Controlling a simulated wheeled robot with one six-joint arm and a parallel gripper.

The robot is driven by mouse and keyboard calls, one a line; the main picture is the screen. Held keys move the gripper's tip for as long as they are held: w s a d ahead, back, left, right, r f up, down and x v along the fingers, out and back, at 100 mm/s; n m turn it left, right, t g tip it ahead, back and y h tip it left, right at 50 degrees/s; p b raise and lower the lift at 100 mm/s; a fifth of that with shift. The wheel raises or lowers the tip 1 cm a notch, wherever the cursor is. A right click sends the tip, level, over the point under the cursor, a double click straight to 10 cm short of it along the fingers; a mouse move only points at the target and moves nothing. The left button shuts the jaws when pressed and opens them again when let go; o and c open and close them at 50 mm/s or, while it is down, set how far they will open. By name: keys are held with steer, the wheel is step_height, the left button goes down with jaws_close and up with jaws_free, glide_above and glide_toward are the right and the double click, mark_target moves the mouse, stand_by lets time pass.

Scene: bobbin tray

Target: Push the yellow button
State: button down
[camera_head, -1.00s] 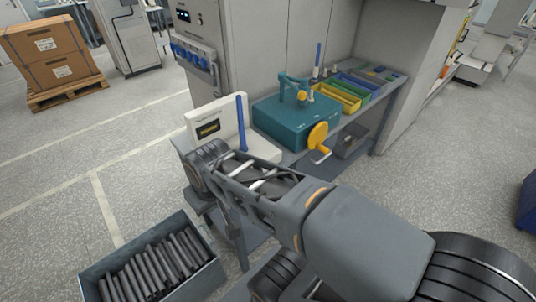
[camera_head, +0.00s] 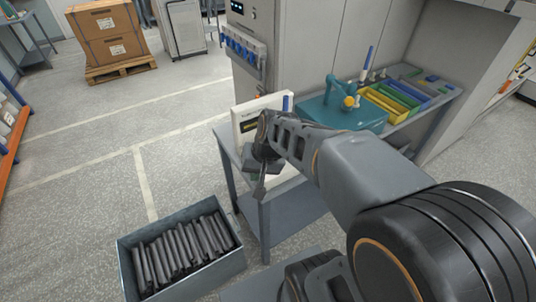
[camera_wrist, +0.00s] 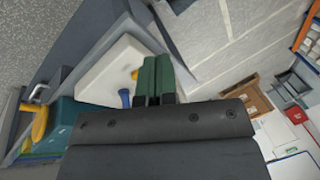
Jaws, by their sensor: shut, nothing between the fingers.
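A white boxy unit (camera_head: 247,107) with a dark display stands on the grey bench, partly behind my arm. In the wrist view, the white unit (camera_wrist: 112,68) lies left of my fingers. A small yellow piece (camera_wrist: 134,75) shows on it close to the fingertips; it may be the yellow button, but it is too small to be sure. A blue part (camera_wrist: 124,97) is just below it. My gripper (camera_wrist: 156,62) is shut and empty, its green fingers side by side. In the head view, my gripper (camera_head: 260,188) points down at the bench's front. No yellow button shows clearly there.
A teal winding machine (camera_head: 340,113) with a yellow knob stands right of the white unit. Its yellow crank (camera_wrist: 38,122) shows in the wrist view. Yellow, green and blue trays (camera_head: 388,105) lie behind. A bin of dark rods (camera_head: 232,262) stands on the floor in front.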

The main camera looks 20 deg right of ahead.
steer(key=w+d+f+m+t+y+p, duration=0.1)
steer(key=w+d+m+y+p, duration=0.1)
steer(key=w+d+m, duration=0.3)
steer(key=w+d+f+m+t+y+p, duration=0.2)
steer(key=w+d+m+p, duration=0.2)
steer(key=w, duration=0.7)
steer(key=d+m, duration=0.2)
steer(key=m, duration=0.2)
steer(key=shift+t+p, duration=0.3)
steer(key=shift+p, duration=0.05)
steer(key=shift+w+f, duration=0.1)
steer(key=shift+f, duration=0.05)
step_height(320, 180, down, 8)
steer(key=b, duration=0.5)
steer(key=shift+b, duration=0.3)
steer(key=shift+f+b, duration=0.25)
steer(key=shift+b, duration=0.15)
steer(key=shift+f+b, duration=0.25)
steer(key=shift+b, duration=0.1)
steer(key=shift+f, duration=0.15)
